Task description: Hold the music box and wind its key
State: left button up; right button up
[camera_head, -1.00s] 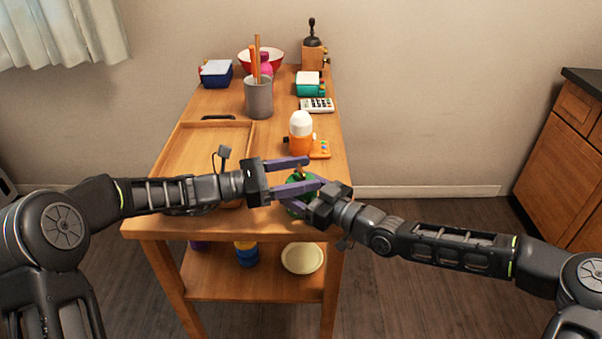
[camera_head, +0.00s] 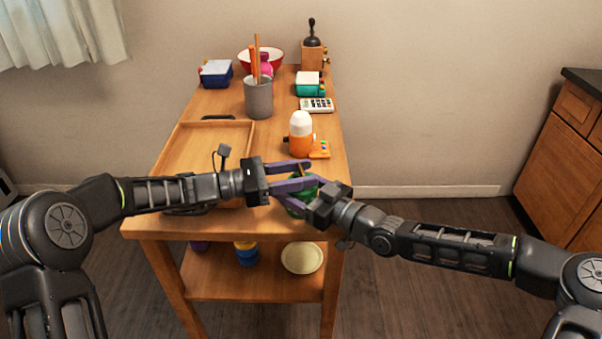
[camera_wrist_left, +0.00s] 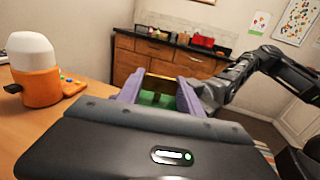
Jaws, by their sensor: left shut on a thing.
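The music box (camera_head: 297,210) is green and stands at the table's near right corner, mostly hidden by both grippers. A brown piece (camera_head: 301,169) shows above it; I cannot tell whether it is the key. My left gripper (camera_head: 309,174) comes in from the left with its purple fingers apart, shut on the music box. In the left wrist view, the green body (camera_wrist_left: 157,99) and a brown bar (camera_wrist_left: 160,82) show between those fingers. My right gripper (camera_head: 300,192) is close against the box from the right, its fingers overlapping the left ones. Whether it grips anything is hidden.
A wooden tray (camera_head: 180,150) lies left of the grippers. An orange and white container (camera_head: 301,138) stands just behind them; it also shows in the left wrist view (camera_wrist_left: 37,75). A grey cup (camera_head: 259,98) with sticks stands farther back. The floor right of the table is clear.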

pick_arm(q)
jog(key=shift+m+g, duration=1.4)
jog(key=shift+g, duration=0.6)
jog(key=o, duration=1.4)
jog(key=a, duration=1.2)
pick_arm(e)
jog(key=o, duration=1.5)
jog(key=shift+o, duration=0.2)
